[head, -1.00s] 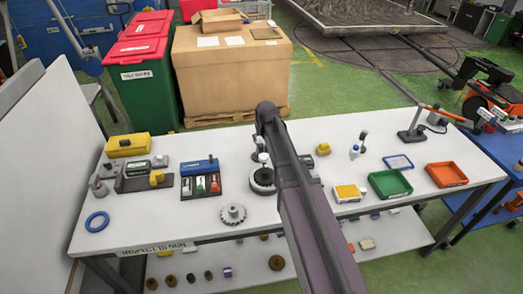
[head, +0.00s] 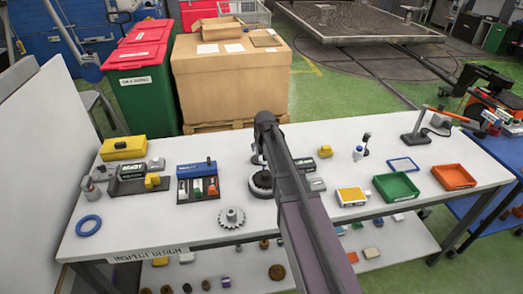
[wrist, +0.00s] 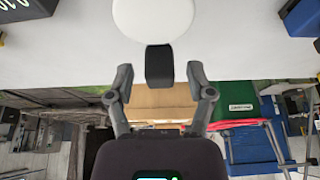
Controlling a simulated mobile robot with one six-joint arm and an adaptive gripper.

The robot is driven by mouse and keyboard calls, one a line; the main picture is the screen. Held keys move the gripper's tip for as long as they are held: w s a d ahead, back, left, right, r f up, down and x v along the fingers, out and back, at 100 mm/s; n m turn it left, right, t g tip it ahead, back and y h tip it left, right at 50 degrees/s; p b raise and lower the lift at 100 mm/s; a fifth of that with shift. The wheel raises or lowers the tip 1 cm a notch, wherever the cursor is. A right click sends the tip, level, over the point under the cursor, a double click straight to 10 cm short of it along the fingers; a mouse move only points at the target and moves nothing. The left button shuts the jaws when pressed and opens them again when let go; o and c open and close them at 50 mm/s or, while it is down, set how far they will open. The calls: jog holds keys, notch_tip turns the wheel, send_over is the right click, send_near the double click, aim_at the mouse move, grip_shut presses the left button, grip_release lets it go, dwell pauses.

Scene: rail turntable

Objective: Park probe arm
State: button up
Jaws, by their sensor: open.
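My gripper (wrist: 160,92) is open in the wrist view, with a dark block (wrist: 159,65) between its fingers. Gaps show on both sides of the block. A white round part (wrist: 153,17) lies beyond the block. I cannot tell whether the block belongs to the probe arm. In the head view my own arm hides my gripper and part of a dark round unit (head: 260,184) mid-bench. A stand (head: 416,137) with an orange bar (head: 453,115) is at the bench's right; I cannot tell if this is the probe arm.
The white bench (head: 150,225) holds a blue ring (head: 89,225), a toothed wheel (head: 232,217), a black tray (head: 197,191), a green bin (head: 396,187) and an orange bin (head: 453,177). A cardboard box (head: 230,88) stands behind. Bare bench shows at the front left.

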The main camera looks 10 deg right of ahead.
jog(key=shift+c, duration=0.2)
grip_shut()
jog(key=shift+a, duration=0.2)
